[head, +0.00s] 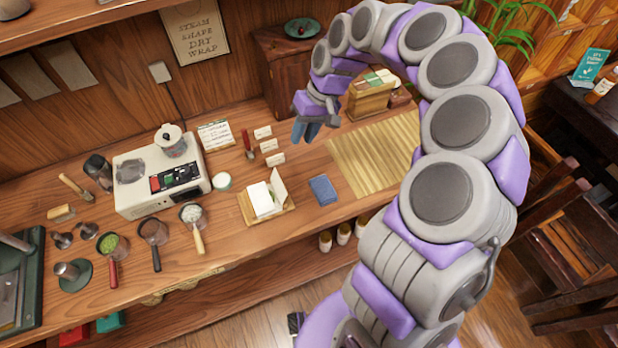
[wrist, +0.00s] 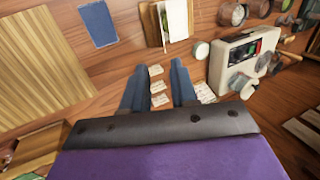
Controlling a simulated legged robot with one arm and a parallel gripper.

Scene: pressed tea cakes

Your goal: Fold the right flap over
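A white paper wrapper (head: 262,199) lies on a small wooden board (head: 286,208) near the front of the counter. Its right flap (head: 279,186) stands up, roughly upright, at the wrapper's right side. The wrapper also shows at the top of the wrist view (wrist: 177,20), partly cut off by the frame edge. My gripper (head: 308,130) is above the counter, behind and to the right of the wrapper, apart from it. In the wrist view its two blue fingers (wrist: 158,85) are spread with nothing between them; small cards show on the counter below.
Small label cards (head: 268,145) stand behind the wrapper. A white jar (head: 222,181) and a beige heater unit (head: 160,178) are to the left. Scoops (head: 193,220) lie near the front edge.

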